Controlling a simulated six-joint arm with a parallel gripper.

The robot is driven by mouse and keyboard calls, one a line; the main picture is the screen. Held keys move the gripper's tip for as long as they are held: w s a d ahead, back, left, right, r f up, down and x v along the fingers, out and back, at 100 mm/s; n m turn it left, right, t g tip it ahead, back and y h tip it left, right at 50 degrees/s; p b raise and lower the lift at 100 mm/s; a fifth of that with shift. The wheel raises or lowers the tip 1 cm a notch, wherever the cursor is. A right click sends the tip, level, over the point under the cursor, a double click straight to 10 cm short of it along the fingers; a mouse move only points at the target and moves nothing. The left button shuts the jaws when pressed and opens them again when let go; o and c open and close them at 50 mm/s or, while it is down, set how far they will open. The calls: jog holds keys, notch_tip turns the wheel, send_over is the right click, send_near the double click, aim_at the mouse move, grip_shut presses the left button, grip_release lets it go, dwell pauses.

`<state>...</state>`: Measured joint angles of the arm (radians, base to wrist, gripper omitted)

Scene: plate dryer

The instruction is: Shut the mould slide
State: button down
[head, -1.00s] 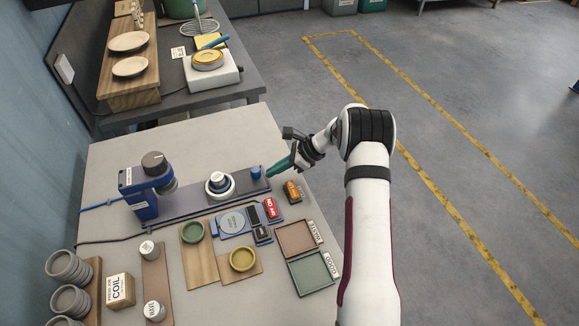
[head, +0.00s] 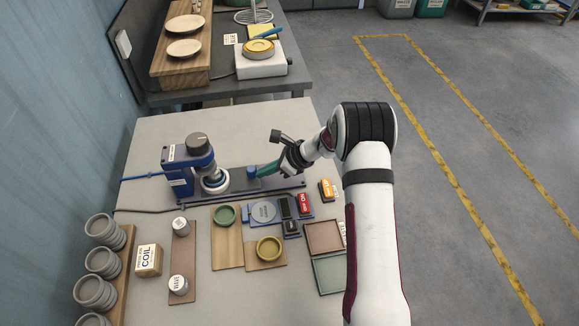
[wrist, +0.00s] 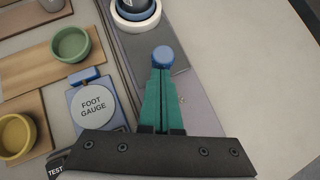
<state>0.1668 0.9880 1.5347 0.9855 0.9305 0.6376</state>
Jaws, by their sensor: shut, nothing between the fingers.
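The mould slide (head: 236,186) is a dark plate on a long blue-grey rail. It carries a white ring-shaped mould with a blue centre (head: 214,181), which sits beneath the head of the blue press (head: 188,168). A blue knob (head: 252,172) stands at the slide's right end; it also shows in the wrist view (wrist: 162,57). My gripper (head: 260,171) is shut and empty. Its green fingertips (wrist: 162,76) are at the knob's right side, seemingly touching it. The press head partly hides the mould.
A green bowl (head: 225,215), the foot gauge (head: 263,211), a yellow bowl (head: 269,248) and red and orange labelled blocks (head: 304,205) lie in front of the rail. Two trays (head: 324,236) are at right front. The table behind the rail is clear.

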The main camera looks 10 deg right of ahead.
jog(key=shift+a, duration=1)
jog(key=d, duration=0.1)
jog(key=s+d, duration=0.1)
jog(key=d, duration=0.1)
jog(key=s+d, duration=0.1)
jog(key=shift+d, duration=0.25)
jog(key=v, duration=1)
jog(key=s+a+r+n+g+h, duration=0.1)
jog(key=s+a+r+n, duration=0.35)
jog(key=s, duration=0.25)
jog(key=s+a+r+n+g+h, duration=0.1)
jog(key=s+a+r+n+g, duration=0.1)
jog(key=s+a+r+n, duration=0.3)
jog(key=s+d+r+n+h, duration=0.1)
jog(key=s+n, duration=0.3)
jog(key=s, duration=0.7)
jog(key=s+d+r+n+g+h, duration=0.1)
jog(key=s+d+n+h, duration=0.2)
jog(key=s, duration=0.8)
jog(key=shift+n, duration=0.75)
